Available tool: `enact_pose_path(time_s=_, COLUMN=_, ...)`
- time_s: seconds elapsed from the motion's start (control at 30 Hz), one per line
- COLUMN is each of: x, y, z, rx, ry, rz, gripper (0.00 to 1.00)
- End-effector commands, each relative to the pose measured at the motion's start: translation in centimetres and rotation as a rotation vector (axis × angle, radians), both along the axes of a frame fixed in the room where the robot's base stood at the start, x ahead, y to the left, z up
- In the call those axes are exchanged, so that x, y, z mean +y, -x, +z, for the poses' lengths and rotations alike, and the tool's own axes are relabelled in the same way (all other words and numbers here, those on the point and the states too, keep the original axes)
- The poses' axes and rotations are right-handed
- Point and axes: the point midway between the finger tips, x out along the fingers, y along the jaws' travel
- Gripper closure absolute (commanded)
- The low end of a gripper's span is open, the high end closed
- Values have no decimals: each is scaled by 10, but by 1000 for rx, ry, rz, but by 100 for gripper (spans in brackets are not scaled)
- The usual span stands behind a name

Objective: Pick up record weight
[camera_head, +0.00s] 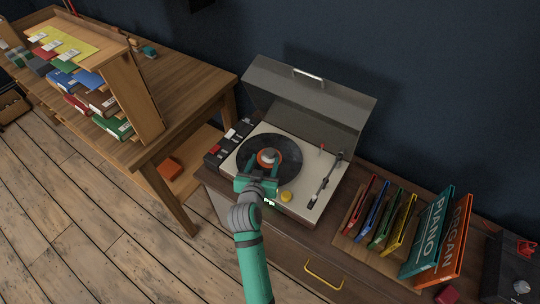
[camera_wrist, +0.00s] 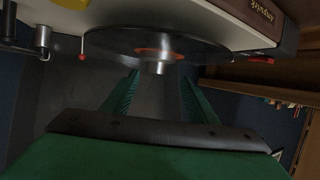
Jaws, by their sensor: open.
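The record weight (camera_head: 268,153) is a small grey cylinder at the centre of a black record (camera_head: 288,149) with an orange-red label, on a turntable with its lid up. In the wrist view, where the scene appears upside down, the silver weight (camera_wrist: 155,69) shows near the middle. My gripper (camera_head: 264,165) is open and low over the record, its teal fingers pointing at the weight. In the wrist view the two fingers of my gripper (camera_wrist: 158,84) lie left and right of the weight's line. Whether they reach around it I cannot tell; contact is not visible.
The tonearm (camera_head: 325,180) and a yellow knob (camera_head: 286,196) lie to the right of my gripper. The raised lid (camera_head: 308,100) stands behind. Upright records (camera_head: 385,220) stand to the right on the cabinet. A wooden shelf with books (camera_head: 90,95) is at the left.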

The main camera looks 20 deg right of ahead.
Motion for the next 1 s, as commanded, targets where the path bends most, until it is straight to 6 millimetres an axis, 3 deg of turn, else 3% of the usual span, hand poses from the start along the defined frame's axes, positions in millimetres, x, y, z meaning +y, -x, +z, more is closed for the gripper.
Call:
enact_pose_path(time_s=0.6, x=-37, y=-48, z=-18, rx=0, ry=-1, rz=-1, gripper=47)
enact_pose_path(time_s=0.9, x=-39, y=-52, z=-20, rx=0, ry=0, rz=0, gripper=47)
enact_pose_path(time_s=0.93, x=-39, y=-52, z=-20, rx=0, ry=0, rz=0, gripper=50)
enact_pose_path(time_s=1.0, x=-39, y=-52, z=-20, rx=0, ry=0, rz=0, gripper=66)
